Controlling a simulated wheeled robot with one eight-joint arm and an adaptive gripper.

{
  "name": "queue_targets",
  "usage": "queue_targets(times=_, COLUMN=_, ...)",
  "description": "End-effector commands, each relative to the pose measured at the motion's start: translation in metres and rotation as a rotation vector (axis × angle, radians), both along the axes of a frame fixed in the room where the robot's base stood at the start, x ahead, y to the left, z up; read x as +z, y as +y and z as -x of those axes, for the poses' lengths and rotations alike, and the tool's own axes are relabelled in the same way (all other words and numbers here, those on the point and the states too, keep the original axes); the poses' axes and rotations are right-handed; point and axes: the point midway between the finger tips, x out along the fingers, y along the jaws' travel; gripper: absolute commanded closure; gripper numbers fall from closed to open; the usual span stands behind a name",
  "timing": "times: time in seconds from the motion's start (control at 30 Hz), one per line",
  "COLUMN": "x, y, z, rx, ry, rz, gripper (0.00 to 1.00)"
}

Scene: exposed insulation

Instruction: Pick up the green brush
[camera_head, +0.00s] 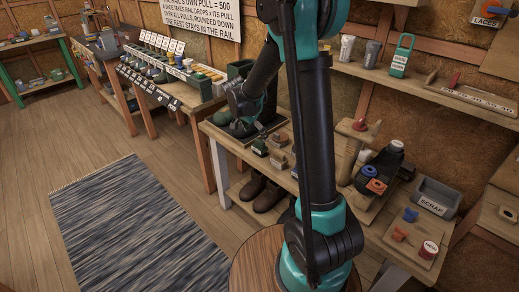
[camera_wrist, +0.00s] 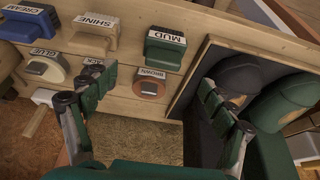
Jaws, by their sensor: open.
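The green brush (camera_wrist: 166,48), a block with a white label reading MUD, lies on the wooden bench. In the wrist view it is at upper centre, beyond and roughly between the fingertips. In the head view the green brush (camera_head: 260,147) is small, near the bench's front edge, just past my gripper (camera_head: 251,133). My gripper (camera_wrist: 158,82) is open, its fingers apart to left and right with nothing between them. No contact with the brush shows. The brush's underside is hidden.
A BROWN tin (camera_wrist: 151,86) sits close below the green brush. A SHINE brush (camera_wrist: 94,36), CREAM brush (camera_wrist: 30,20) and GLUE pot (camera_wrist: 45,68) are to the left. Brown boots (camera_head: 262,194) stand below the bench.

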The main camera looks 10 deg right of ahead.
Motion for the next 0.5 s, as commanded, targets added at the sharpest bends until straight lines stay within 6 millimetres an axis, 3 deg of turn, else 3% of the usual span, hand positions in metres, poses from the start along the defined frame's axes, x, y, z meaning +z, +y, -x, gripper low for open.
queue_targets(times=0.2, x=-0.037, y=-0.013, z=-0.009, rx=-0.001, ry=0.001, rz=0.000, gripper=0.16)
queue_targets(times=0.5, x=-0.056, y=-0.019, z=-0.014, rx=0.000, ry=0.001, rz=-0.001, gripper=0.16)
